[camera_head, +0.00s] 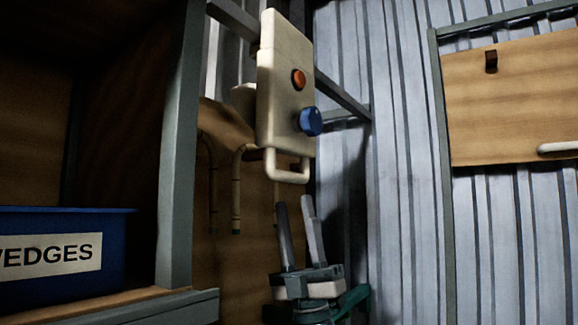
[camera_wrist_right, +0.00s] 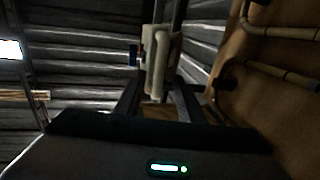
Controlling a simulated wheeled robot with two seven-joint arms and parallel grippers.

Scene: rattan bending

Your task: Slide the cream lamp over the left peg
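A cream flat box (camera_head: 285,85) with a red button, a blue knob and a loop handle (camera_head: 287,168) at its bottom hangs upright near the middle. It may be the cream lamp; I cannot tell. My right gripper (camera_head: 294,202) is open and empty, fingers pointing up, just below the handle. The right wrist view shows the box (camera_wrist_right: 158,62) ahead between the spread fingers. A short dark peg (camera_head: 491,61) sticks out of a wooden board at the upper right; I cannot tell if it is the left peg. My left gripper is out of view.
A grey-framed shelf (camera_head: 178,150) with a blue WEDGES bin (camera_head: 60,270) stands at the left. Bent rattan canes (camera_head: 237,190) hang behind the box. The wooden board (camera_head: 515,110) has a cream bar (camera_head: 560,147) at its lower right. Corrugated wall (camera_head: 405,200) lies behind.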

